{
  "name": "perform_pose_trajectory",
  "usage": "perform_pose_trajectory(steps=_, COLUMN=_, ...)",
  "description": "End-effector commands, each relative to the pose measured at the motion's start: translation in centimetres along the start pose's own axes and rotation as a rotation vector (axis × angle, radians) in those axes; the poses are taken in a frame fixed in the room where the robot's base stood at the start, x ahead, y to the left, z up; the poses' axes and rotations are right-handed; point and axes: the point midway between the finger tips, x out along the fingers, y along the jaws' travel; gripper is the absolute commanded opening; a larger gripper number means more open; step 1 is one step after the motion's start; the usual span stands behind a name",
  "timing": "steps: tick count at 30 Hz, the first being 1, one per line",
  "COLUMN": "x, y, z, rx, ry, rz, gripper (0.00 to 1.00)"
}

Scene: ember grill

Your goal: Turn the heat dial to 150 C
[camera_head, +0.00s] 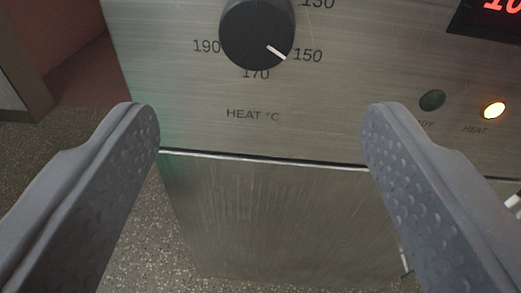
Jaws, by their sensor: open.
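The heat dial (250,34) is a round black knob with a white pointer line, on a brushed steel panel at the top of the view. The dial's top edge is cut off by the frame. My gripper (260,122) is open and empty, its two grey dimpled fingers spread wide. The fingertips appear below the dial in the picture, one to each side, and do not touch it.
A lit amber heat lamp (494,110) and a dark green lamp (432,100) sit right of the dial. A partly cut-off red digital display (497,20) is at the top right. A steel lower front (270,215) lies below a dark seam. Speckled floor (75,150) shows at left.

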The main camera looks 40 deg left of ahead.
Motion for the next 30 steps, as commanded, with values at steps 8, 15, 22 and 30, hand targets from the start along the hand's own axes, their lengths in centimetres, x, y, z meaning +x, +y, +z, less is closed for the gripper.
perform_pose_trajectory(steps=8, x=-3.3, y=0.1, z=0.0, rx=0.000, ry=0.001, rz=0.000, gripper=0.66)
perform_pose_trajectory(steps=15, x=-3.7, y=0.0, z=0.0, rx=-0.001, ry=0.000, rz=-0.001, gripper=0.66)
perform_pose_trajectory(steps=22, x=-3.7, y=0.0, z=0.0, rx=-0.001, ry=0.000, rz=-0.001, gripper=0.66)
perform_pose_trajectory(steps=30, x=-2.6, y=2.6, z=-2.1, rx=-0.068, ry=-0.053, rz=0.052, gripper=0.66)
